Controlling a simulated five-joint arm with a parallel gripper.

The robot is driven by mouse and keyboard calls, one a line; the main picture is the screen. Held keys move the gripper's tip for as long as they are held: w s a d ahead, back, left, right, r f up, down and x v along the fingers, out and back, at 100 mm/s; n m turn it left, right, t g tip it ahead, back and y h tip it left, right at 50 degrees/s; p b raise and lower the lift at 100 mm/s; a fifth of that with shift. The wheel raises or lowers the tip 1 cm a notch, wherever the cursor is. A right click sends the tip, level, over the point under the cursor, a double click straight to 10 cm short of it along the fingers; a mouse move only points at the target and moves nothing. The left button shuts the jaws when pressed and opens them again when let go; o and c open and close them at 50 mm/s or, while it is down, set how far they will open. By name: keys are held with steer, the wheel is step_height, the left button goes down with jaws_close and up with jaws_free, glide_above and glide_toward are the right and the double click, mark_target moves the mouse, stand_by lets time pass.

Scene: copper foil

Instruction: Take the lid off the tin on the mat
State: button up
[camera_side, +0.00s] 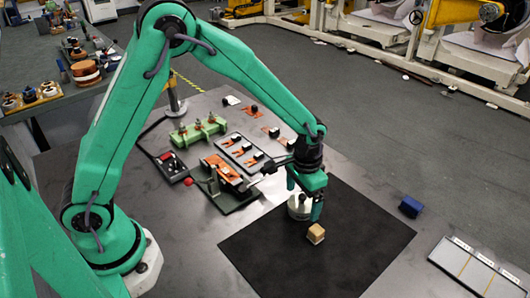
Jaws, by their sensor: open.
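A pale round tin (297,209) stands on the black mat (330,265), near the mat's back part. My gripper (305,205) points down at the tin, open. One finger passes in front of the tin's right side, and the other is close to its left upper side. The gripper covers most of the tin's top, so the lid is largely hidden. I cannot tell whether the fingers touch it.
A small wooden block (316,233) lies on the mat just in front of the tin. A blue block (411,206) is right of the mat, near a white sectioned tray (475,271). A metal fixture (228,186) and orange parts stand left. The front of the mat is clear.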

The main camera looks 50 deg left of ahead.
mark_target(303, 197)
stand_by(0.3)
steer(key=c, duration=1)
steer(key=shift+c, duration=0.2)
steer(key=shift+r, duration=0.15)
steer(key=shift+r, duration=0.55)
steer(key=r, duration=0.3)
steer(key=shift+s+d+r, duration=0.1)
steer(key=shift+s+d, duration=0.1)
steer(key=s+d+r, duration=0.6)
steer(key=s+d, duration=0.1)
steer(key=s, duration=0.1)
steer(key=shift+s+d+r, duration=0.15)
steer(key=shift+d+r, duration=0.05)
